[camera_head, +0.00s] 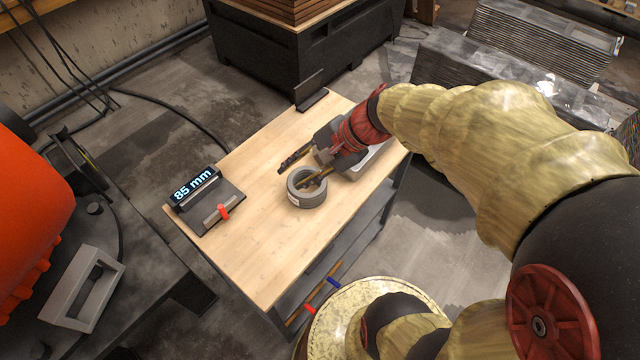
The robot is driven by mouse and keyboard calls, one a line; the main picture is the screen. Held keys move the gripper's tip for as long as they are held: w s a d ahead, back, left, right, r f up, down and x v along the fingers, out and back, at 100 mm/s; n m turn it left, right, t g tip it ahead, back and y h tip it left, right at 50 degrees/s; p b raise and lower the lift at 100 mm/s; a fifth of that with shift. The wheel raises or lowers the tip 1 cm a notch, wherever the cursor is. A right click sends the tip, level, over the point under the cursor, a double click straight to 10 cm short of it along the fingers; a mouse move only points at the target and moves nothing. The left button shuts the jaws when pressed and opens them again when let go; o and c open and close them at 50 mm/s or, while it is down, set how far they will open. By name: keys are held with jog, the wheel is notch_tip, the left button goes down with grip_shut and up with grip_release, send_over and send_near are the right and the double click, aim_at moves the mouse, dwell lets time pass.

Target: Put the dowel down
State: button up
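My gripper (310,168) reaches in from the right, low over the wooden worktable (250,150). A dark, slim, ridged piece (294,158) lies at its far side. A thin brownish piece (316,179) shows at its near side, over the opening of a grey ring-shaped roll (307,197). I cannot tell whether these are fingers or a held dowel, nor whether they touch the roll. No dowel can be picked out with certainty, and the gap between the fingertips is not clear at this size.
A display reading "85 mm" (195,187) stands on a dark plate with a red-orange part (223,211) at the table's left. A grey tray (372,158) lies partly behind my gripper. A dark angled bracket (311,91) stands at the far edge. Bare wood lies left of the roll.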

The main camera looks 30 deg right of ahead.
jog(key=s+r+n+h, duration=0.6)
jog(key=s+n, duration=0.4)
jog(key=n, duration=0.3)
jog(key=shift+s+a+r+n+t, duration=0.3)
jog(key=shift+a+r, duration=0.1)
jog(key=shift+r, duration=0.4)
jog(key=o, duration=0.3)
jog(key=shift+w, duration=0.1)
jog(key=shift+o, duration=0.8)
jog(key=shift+c, duration=1.2)
